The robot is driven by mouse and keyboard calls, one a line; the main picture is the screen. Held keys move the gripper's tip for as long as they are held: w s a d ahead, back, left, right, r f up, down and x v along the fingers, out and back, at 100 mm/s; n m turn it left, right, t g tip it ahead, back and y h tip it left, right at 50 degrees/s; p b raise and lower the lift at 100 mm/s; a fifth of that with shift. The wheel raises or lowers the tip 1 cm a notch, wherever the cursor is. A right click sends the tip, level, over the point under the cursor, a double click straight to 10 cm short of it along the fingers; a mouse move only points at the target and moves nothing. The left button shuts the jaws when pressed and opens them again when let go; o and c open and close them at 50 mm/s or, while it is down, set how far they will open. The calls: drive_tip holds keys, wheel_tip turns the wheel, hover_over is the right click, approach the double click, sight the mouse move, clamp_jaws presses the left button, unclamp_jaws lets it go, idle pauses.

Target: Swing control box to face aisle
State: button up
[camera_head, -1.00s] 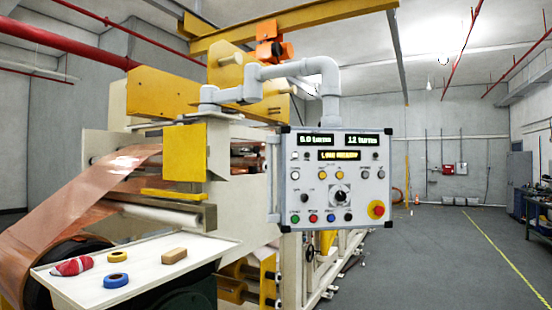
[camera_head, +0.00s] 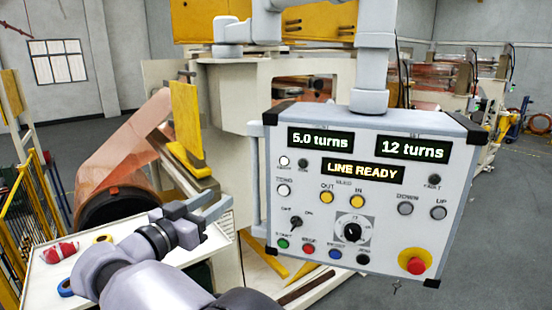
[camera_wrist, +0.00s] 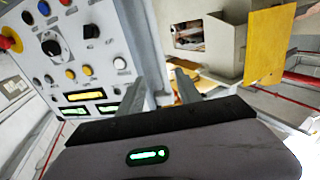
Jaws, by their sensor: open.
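The control box (camera_head: 335,222), a grey panel with lit displays, knobs and buttons, hangs from a grey pipe arm (camera_head: 372,70). Its panel faces my head camera, turned slightly. A pale upright handle bar (camera_head: 256,180) runs along its left side. My gripper (camera_head: 222,203) is open, just left of that bar, with its fingers pointing toward it. In the wrist view the open fingers (camera_wrist: 161,92) reach up beside the box's side, and the panel (camera_wrist: 75,62) shows upside down at the left. I see nothing clearly held between the fingers.
A yellow plate (camera_head: 186,118) and copper foil (camera_head: 125,150) stand behind. The floor at right (camera_head: 500,240) is clear.

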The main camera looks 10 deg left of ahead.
sight(253, 175)
drive_tip(key=p+x, duration=0.4)
drive_tip(key=x, duration=1.3)
drive_tip(key=shift+a+f, duration=0.1)
drive_tip(key=shift+s, duration=0.1)
clamp_jaws()
idle(0.5)
